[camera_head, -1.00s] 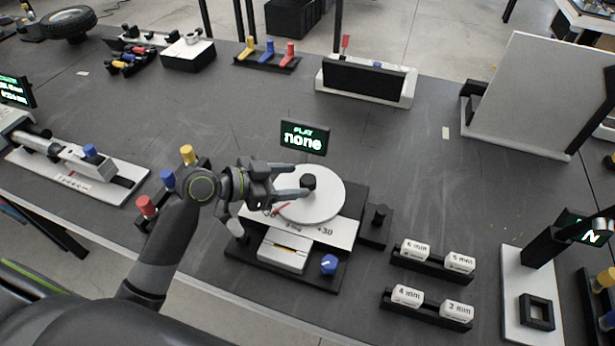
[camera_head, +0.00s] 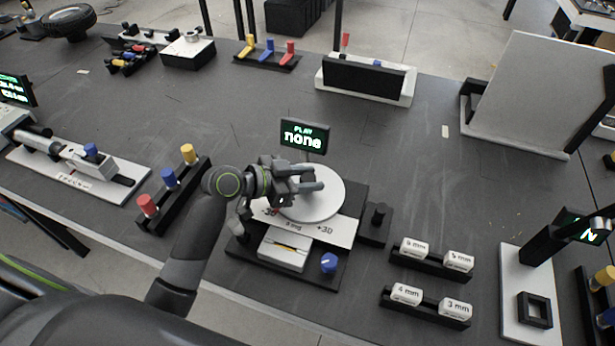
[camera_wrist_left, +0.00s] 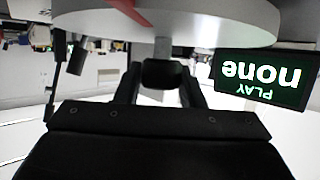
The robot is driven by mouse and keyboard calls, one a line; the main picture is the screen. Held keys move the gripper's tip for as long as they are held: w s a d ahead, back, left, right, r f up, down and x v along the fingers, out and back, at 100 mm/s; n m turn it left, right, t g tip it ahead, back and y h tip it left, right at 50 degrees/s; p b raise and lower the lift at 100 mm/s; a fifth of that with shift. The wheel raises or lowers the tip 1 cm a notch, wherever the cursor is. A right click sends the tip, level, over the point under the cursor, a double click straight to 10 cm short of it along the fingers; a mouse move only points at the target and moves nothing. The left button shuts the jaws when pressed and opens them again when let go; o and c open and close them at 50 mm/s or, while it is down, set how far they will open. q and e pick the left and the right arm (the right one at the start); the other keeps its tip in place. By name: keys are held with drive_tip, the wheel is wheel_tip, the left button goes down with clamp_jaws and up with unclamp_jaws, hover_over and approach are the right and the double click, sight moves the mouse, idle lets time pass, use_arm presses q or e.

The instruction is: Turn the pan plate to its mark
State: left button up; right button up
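The pan plate (camera_head: 326,206) is a white round disc on a black base in the middle of the table. A printed scale card (camera_head: 345,232) with "-30" and "+30" lies in front of it. My left gripper (camera_head: 318,179) is over the plate, its two fingers on either side of the dark centre knob (camera_wrist_left: 162,74). Whether they touch the knob I cannot tell. In the left wrist view the plate (camera_wrist_left: 215,22) shows upside down, with a red mark (camera_wrist_left: 100,10) on it. My right gripper is not in view.
A display (camera_head: 304,136) reading "PLAY none" stands behind the plate. A blue dial (camera_head: 329,263) and a small black post (camera_head: 379,213) are close by. A rack of coloured pegs (camera_head: 169,180) stands left of my arm. Labelled white blocks (camera_head: 407,294) sit at right.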

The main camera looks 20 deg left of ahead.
use_arm(q)
clamp_jaws()
drive_tip(key=shift+d+r+n+t+y+p, duration=0.1)
drive_tip(key=shift+r+n+t+y+p, duration=0.1)
drive_tip(key=shift+n+t+y+p, duration=1.2)
drive_tip(key=shift+n+y+p, duration=0.8)
drive_tip(key=shift+f+n+t+y+p, duration=0.1)
drive_tip(key=shift+n+t+y+p, duration=0.4)
drive_tip(key=shift+n+y+p, duration=0.65)
drive_tip(key=o, duration=0.8)
unclamp_jaws()
